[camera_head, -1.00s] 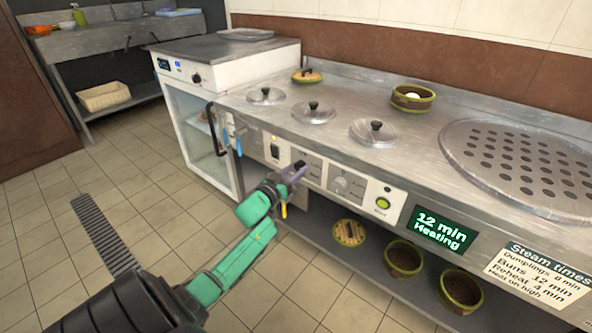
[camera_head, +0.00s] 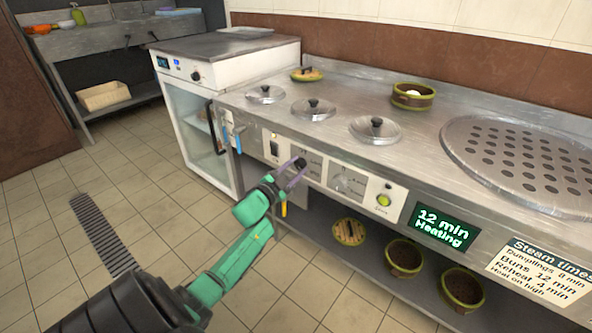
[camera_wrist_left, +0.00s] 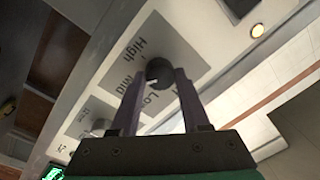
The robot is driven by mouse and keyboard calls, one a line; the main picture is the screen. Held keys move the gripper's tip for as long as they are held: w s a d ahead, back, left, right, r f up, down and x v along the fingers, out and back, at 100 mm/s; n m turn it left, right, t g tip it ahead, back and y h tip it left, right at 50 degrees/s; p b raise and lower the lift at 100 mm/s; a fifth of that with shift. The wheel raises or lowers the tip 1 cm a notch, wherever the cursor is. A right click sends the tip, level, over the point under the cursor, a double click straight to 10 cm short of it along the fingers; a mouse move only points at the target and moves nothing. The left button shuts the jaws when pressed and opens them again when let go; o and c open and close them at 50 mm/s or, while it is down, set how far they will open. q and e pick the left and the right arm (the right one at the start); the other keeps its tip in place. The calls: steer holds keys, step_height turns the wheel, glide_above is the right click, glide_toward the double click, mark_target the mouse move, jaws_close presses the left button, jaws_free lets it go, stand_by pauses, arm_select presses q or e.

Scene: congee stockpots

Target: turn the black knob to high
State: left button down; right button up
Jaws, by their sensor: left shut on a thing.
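The black knob (camera_head: 301,163) is on the front panel of the steel counter, and it also shows in the left wrist view (camera_wrist_left: 159,72). The printed words High, Mid and Low (camera_wrist_left: 147,101) run along the grey plate (camera_wrist_left: 180,52) beside it. A small white mark on the knob faces the Low side, but its exact setting is hard to tell. My left gripper (camera_head: 296,169) has its purple fingers on either side of the knob and is shut on it; the fingertips partly hide it. My right gripper is not in view.
A second, grey knob (camera_head: 342,183) and a lit green button (camera_head: 383,200) sit to the right on the panel. A dark switch (camera_head: 274,148) is to the left. The green display (camera_head: 440,228) reads "12 min Heating". Lidded pots (camera_head: 314,109) are set in the countertop above.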

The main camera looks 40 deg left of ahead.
arm_select(q)
steer(key=shift+f+m+b, duration=0.2)
steer(key=shift+m+b, duration=0.1)
steer(key=shift+m, duration=0.7)
steer(key=m+b, duration=0.2)
steer(key=m, duration=0.3)
steer(key=shift+f+m+h, duration=0.1)
steer(key=shift+m+h, duration=0.2)
steer(key=shift+m+b, duration=0.4)
steer(key=shift+m, duration=0.1)
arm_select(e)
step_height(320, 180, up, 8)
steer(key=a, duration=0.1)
arm_select(q)
steer(key=m+b, duration=0.1)
steer(key=m, duration=0.1)
steer(key=shift+m, duration=0.4)
steer(key=shift+m+h+b, duration=0.3)
steer(key=shift+m+h, duration=0.1)
steer(key=shift+m, duration=0.2)
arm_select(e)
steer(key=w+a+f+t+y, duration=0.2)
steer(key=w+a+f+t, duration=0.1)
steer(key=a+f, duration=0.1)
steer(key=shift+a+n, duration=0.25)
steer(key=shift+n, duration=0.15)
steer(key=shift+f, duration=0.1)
arm_select(q)
steer(key=shift+c, duration=1.9)
jaws_free()
